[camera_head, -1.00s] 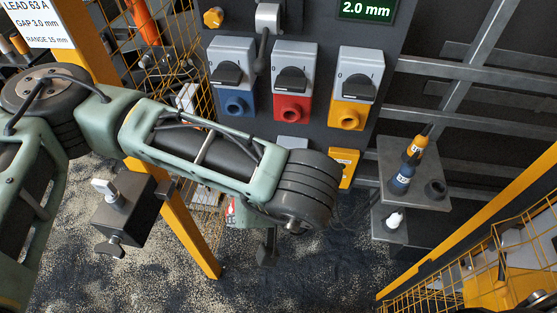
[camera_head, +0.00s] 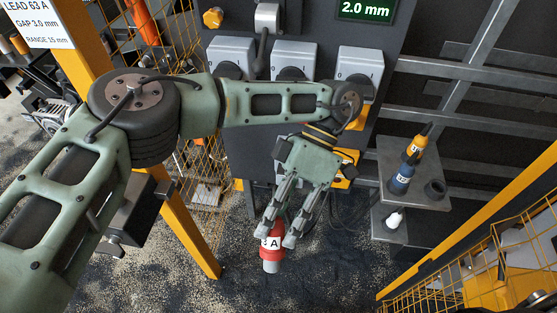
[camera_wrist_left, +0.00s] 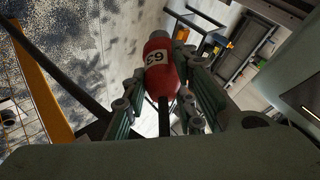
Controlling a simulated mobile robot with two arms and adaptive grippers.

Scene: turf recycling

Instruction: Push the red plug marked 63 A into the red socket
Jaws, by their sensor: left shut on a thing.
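The red plug (camera_head: 272,246) has a white label, of which "3 A" shows in the head view. My left gripper (camera_head: 280,236) is shut on it, below the row of sockets and in front of the panel's lower part. The plug's pale end points down and toward the viewer in the head view. In the left wrist view the red plug (camera_wrist_left: 160,68) with "63" on its label sits between the two fingers of the left gripper (camera_wrist_left: 164,85), its cable running back toward the palm. The red socket is hidden behind my left arm in the head view. My right gripper is not in view.
Three grey switch boxes, the middle one (camera_head: 294,55) among them, line the dark panel. A grey shelf (camera_head: 420,215) at right holds a blue plug (camera_head: 402,178) and an orange plug (camera_head: 417,149). A yellow post (camera_head: 185,225) stands left of the gripper.

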